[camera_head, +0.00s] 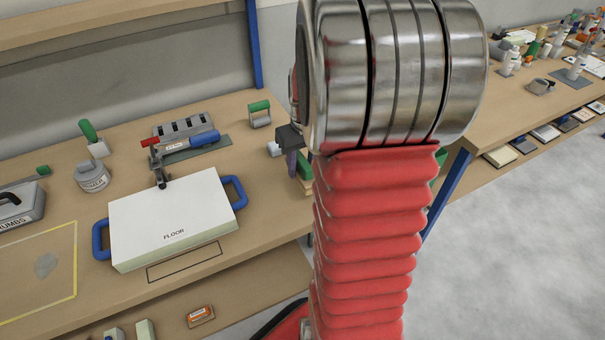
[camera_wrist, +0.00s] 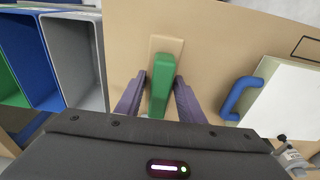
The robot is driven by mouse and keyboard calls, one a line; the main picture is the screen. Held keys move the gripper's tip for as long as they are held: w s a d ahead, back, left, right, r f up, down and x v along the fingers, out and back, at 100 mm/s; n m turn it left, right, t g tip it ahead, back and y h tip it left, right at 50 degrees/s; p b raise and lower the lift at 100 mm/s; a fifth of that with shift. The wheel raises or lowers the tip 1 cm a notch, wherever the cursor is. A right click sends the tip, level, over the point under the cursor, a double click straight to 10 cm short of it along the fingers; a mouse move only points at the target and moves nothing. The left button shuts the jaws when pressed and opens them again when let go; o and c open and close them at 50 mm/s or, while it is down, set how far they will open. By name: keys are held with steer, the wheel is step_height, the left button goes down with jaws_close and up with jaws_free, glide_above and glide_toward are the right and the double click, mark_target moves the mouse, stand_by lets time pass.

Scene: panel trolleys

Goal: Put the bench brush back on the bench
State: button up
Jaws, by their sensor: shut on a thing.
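The bench brush (camera_wrist: 162,88) shows in the wrist view as a green handle with a pale wooden part at its far end. My gripper (camera_wrist: 161,80) is shut on the green handle, with one purple finger on each side. The brush is over the wooden bench top (camera_wrist: 225,45); I cannot tell whether it touches the surface. In the head view my gripper (camera_head: 289,163) is near the bench's right end, and the brush (camera_head: 305,168) is partly hidden by my arm. Its bristles cannot be made out.
A white FLOOR case (camera_head: 170,220) with blue handles lies left of my gripper. Blue, green and grey bins (camera_wrist: 75,55) are at the left in the wrist view. A yellow outline (camera_head: 76,260) marks the bench's left.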

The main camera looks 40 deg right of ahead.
mark_target(302, 175)
steer(key=shift+f, duration=1.85)
steer(key=shift+f, duration=0.1)
steer(key=o, duration=1)
steer(key=r, duration=0.4)
steer(key=s+r, duration=0.1)
steer(key=r, duration=0.7)
steer(key=shift+s+a, duration=0.2)
steer(key=shift+s, duration=0.05)
